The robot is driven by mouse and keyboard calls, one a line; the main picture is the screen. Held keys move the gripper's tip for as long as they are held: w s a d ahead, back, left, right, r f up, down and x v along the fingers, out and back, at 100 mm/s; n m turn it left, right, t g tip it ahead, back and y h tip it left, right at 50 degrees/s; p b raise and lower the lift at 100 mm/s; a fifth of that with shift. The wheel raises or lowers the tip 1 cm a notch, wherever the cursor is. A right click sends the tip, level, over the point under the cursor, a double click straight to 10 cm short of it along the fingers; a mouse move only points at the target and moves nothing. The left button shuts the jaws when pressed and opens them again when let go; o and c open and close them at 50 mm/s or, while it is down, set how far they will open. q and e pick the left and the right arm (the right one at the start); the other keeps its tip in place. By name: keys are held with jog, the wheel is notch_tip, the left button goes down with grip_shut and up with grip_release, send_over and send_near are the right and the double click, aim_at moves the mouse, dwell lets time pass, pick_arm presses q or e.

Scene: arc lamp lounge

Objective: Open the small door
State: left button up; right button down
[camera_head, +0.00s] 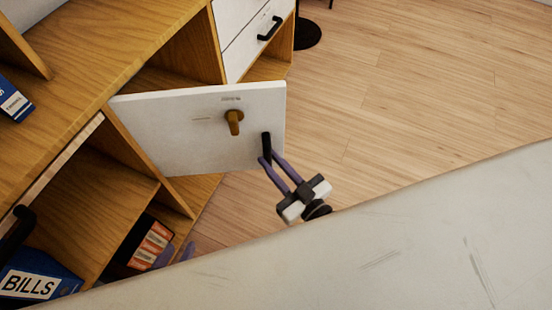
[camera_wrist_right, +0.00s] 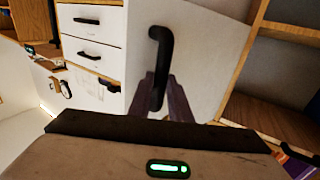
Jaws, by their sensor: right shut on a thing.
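The right wrist view shows the handle (camera_wrist_right: 158,60) upright between the fingers, against the white door (camera_wrist_right: 200,55).
The wooden cabinet (camera_head: 100,35) holds a blue BILLS binder (camera_head: 35,280) and an orange-labelled box (camera_head: 150,243) on its lower shelves. White drawers (camera_head: 255,35) with black handles stand behind the door. A black round base (camera_head: 307,33) stands on the floor. Wooden floor right of the door is clear.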

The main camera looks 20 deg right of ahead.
jog(key=shift+s+a+r+y, duration=0.1)
jog(key=shift+a+r+y, duration=0.1)
jog(key=shift+a, duration=0.35)
jog(key=shift+s+a+r+y, duration=0.1)
jog(key=shift+a+y, duration=0.1)
jog(key=shift+a, duration=0.3)
jog(key=c, duration=1.6)
grip_release()
jog(key=shift+w+a+f, duration=0.1)
jog(key=shift+a, duration=0.05)
jog(key=shift+c, duration=0.2)
jog(key=shift+d+f, duration=0.1)
jog(key=shift+d, duration=0.2)
